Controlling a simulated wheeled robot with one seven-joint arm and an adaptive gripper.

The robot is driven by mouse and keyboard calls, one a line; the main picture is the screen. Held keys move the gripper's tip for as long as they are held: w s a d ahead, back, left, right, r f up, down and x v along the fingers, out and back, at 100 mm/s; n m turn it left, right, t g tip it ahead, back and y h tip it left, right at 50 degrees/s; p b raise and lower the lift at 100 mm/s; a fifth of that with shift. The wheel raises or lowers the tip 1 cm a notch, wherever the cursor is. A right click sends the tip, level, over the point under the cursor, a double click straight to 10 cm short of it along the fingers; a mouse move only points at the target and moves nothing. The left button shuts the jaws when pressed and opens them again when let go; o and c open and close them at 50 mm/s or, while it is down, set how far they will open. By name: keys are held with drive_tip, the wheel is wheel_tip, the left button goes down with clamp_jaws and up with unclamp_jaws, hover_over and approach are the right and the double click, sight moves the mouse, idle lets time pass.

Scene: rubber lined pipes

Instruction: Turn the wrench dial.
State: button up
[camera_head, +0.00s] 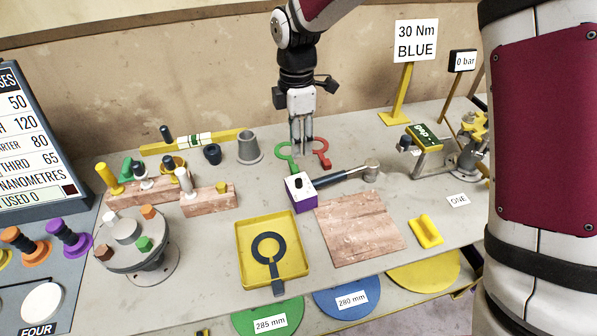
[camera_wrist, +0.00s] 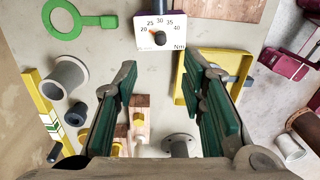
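The torque wrench (camera_head: 345,177) lies on the table, with a round grey head at its right end and a purple box with a white dial face (camera_head: 299,186) at its left end. In the wrist view the dial face (camera_wrist: 175,28) shows numbers from 20 to 40 and "Nm". A dark knob (camera_wrist: 160,38) with orange beside it sits on the face; its exact setting is hard to tell. My gripper (camera_head: 302,150) points down behind the dial box, apart from it. In the wrist view my gripper (camera_wrist: 160,68) has its green-padded fingers spread, with nothing between them.
A sign (camera_head: 416,40) reads "30 Nm BLUE". Green (camera_head: 286,158) and red (camera_head: 321,153) ring tools lie behind the dial box. A yellow tray (camera_head: 245,280) with a dark ring tool stands in front left. A grey cylinder (camera_head: 249,146) stands left of my gripper.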

sight(299, 180)
drive_tip(key=f, duration=0.4)
drive_tip(key=f+p, duration=0.1)
drive_tip(key=f, duration=0.7)
drive_tip(key=shift+s+d+f+p, duration=0.15)
drive_tip(key=shift+s+p, duration=0.15)
drive_tip(key=shift+p, duration=0.1)
clamp_jaws()
